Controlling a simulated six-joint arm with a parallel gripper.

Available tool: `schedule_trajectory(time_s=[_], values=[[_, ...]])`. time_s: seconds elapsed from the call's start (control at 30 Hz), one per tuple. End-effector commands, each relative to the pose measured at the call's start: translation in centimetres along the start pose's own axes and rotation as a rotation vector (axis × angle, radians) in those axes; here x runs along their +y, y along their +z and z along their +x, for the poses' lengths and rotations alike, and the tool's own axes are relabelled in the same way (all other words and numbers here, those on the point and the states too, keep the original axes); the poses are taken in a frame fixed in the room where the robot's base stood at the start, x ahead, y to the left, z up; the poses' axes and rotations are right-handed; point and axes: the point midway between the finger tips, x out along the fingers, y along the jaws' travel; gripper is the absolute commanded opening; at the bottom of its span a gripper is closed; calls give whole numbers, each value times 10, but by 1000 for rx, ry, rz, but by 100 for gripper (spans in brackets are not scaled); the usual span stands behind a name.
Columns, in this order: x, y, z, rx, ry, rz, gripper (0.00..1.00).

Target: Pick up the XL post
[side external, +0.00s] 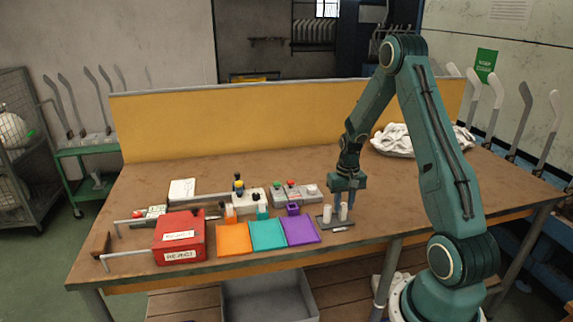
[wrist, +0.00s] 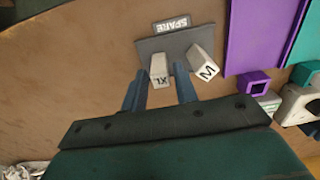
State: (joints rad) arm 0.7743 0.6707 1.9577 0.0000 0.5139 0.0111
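The XL post (wrist: 159,70) is a short white post marked "XL" on a grey plate (wrist: 150,46) labelled SPARE. A second white post marked "M" (wrist: 204,62) stands on the same plate to its right in the wrist view. My gripper (wrist: 160,80) is open, with one blue-grey finger on each side of the XL post in the wrist view. No contact shows, and I cannot tell the exact depth. In the side view my gripper (side external: 344,202) points down at the two posts, which stand on the plate (side external: 336,222) near the table's front edge.
Purple (side external: 301,231), teal (side external: 268,235) and orange (side external: 233,239) mats lie left of the plate, with small coloured holders behind them. A red box (side external: 180,238) stands further left. White cloth (side external: 393,139) lies behind my arm. The middle of the table (side external: 290,160) is clear.

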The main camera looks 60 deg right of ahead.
Motion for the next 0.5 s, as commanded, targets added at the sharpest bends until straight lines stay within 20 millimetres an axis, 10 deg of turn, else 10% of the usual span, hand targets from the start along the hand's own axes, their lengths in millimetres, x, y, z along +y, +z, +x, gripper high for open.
schedule_trajectory(time_s=[0.5], values=[[0,0,26,1,0,0,29]])
